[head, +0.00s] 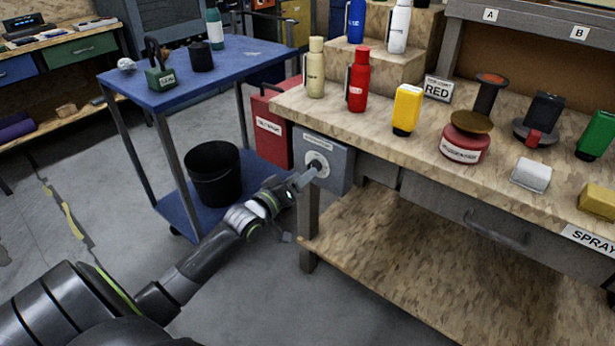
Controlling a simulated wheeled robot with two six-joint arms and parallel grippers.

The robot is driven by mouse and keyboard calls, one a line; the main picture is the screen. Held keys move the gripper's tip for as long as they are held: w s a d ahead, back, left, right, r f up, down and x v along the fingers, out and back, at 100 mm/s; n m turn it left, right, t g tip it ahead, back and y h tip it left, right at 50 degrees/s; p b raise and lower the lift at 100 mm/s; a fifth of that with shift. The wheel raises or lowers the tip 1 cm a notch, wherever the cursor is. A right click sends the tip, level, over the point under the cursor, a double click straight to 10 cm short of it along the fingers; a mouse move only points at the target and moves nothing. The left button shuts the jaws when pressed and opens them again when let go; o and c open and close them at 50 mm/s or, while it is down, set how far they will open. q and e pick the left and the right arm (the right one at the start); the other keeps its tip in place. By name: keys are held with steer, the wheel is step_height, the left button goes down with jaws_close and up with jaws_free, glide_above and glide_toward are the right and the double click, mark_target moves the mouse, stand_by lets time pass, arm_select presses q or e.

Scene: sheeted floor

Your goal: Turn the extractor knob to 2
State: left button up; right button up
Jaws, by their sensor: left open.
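A grey box (338,155) with a round pale dial (311,157) is mounted at the left end of the workbench, below its top. The dark extractor knob (318,165) is at the middle of the dial. My left gripper (309,175) reaches up from the lower left with its fingertips at the knob. It is open, and its fingers cover part of the knob and dial. I cannot tell whether the fingers touch the knob. The dial marks and the knob's setting are too small to read. My right gripper is not in view.
A red box (271,128) stands left of the grey box. A blue cart (235,62) with a black bucket (213,174) is at the left. The workbench top (375,122) holds bottles and several other items. A bench leg (308,235) stands right of my gripper.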

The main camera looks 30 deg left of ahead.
arm_select(q)
steer(key=shift+w+d+b, duration=0.15)
steer(key=shift+w+b, duration=0.3)
steer(key=shift+w, duration=1.15)
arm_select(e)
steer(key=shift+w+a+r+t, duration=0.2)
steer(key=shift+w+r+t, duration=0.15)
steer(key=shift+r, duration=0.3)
arm_select(q)
steer(key=shift+c, duration=0.4)
steer(key=c, duration=0.9)
steer(key=shift+m, duration=0.3)
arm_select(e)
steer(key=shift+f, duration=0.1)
arm_select(q)
steer(key=shift+m+b, duration=2.8)
steer(key=shift+m, duration=4.9)
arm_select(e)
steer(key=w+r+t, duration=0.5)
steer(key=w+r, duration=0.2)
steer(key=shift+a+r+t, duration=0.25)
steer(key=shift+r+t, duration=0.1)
